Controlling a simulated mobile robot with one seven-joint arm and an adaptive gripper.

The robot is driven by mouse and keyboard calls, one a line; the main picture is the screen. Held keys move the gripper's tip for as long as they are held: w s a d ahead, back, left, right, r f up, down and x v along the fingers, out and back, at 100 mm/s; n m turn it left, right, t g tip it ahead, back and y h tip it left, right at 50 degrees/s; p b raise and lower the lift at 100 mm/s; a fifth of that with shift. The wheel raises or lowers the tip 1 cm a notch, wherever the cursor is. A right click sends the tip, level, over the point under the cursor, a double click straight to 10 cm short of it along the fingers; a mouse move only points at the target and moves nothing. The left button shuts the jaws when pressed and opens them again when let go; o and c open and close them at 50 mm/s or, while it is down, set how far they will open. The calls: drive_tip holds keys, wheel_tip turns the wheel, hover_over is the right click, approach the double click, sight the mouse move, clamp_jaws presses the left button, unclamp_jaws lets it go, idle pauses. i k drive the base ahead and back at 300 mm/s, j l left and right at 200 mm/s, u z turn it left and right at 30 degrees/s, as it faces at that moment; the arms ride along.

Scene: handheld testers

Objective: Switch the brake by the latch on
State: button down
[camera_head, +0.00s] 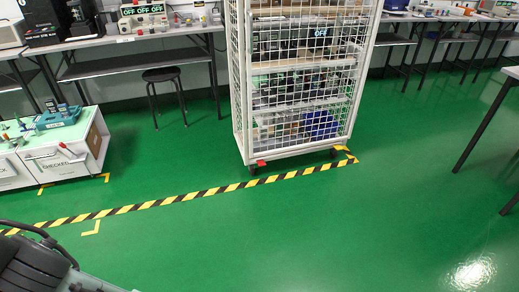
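A white wire-mesh cage trolley (240,100) stands upright on the green floor at the picture's centre. A small red pedal-like piece (261,163) sticks out at its lower left front corner, just above a dark caster (252,170). It looks like a brake, but its setting is too small to tell. Another dark caster (334,153) shows at the lower right front corner. I cannot make out a latch clearly on the cage. My gripper is not in view; only a dark part of my own body shows at the lower left.
Yellow-black tape (200,194) runs along the floor in front of the cage. A white drawer cabinet (50,160) stands at left, a black stool (163,76) behind, and a table (495,105) at right. The floor in front is clear.

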sight(261, 163)
drive_tip(key=i+l+u, duration=0.15)
drive_tip(key=i+l, duration=0.35)
drive_tip(key=i+l+u, duration=0.15)
drive_tip(key=i+l, duration=0.45)
drive_tip(key=i+l+u, duration=0.15)
drive_tip(key=i+l, duration=0.35)
drive_tip(key=l, duration=0.15)
drive_tip(key=i, duration=0.5)
